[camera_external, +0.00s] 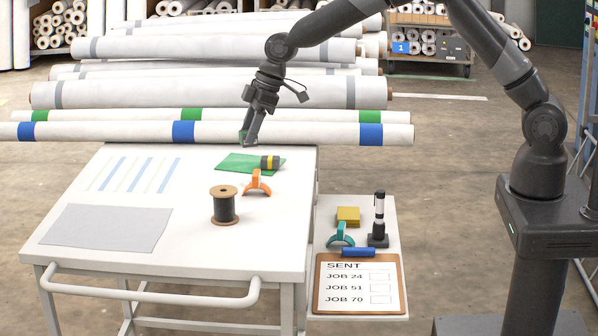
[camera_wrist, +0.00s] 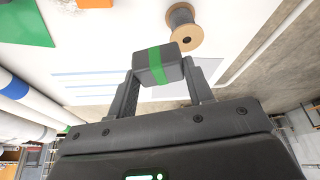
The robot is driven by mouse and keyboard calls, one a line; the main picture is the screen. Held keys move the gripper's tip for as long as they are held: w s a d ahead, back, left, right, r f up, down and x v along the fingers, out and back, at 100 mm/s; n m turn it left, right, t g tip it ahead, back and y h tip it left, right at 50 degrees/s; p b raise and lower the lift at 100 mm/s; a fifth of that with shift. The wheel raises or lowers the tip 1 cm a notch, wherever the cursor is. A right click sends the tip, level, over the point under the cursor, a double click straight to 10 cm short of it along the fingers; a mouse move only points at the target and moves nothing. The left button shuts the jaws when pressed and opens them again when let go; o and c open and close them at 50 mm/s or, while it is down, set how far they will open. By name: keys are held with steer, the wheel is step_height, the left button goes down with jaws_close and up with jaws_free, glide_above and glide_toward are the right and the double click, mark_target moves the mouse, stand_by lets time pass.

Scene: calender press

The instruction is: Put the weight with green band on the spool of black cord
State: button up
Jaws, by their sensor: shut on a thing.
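The weight with green band (camera_wrist: 158,66) is a dark block with a green stripe around it, held between the two fingers of my gripper (camera_wrist: 160,82).
A dark weight with a yellow band (camera_external: 269,163) lies on the green mat (camera_external: 236,161). An orange clamp-like piece (camera_external: 257,184) stands between mat and spool. A grey sheet (camera_external: 105,228) lies at left. Long white rolls (camera_external: 285,132) lie behind the table.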

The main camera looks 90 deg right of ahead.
steer(key=d+r, duration=0.2)
steer(key=d, duration=0.1)
steer(key=n, duration=0.1)
glide_above(217, 191)
steer(key=s, duration=0.2)
steer(key=f, duration=0.6)
steer(key=shift+w+d+f, duration=0.15)
steer(key=shift+d+f, duration=0.05)
steer(key=shift+f, duration=2.15)
steer(key=o, duration=1.3)
steer(key=shift+f, duration=0.15)
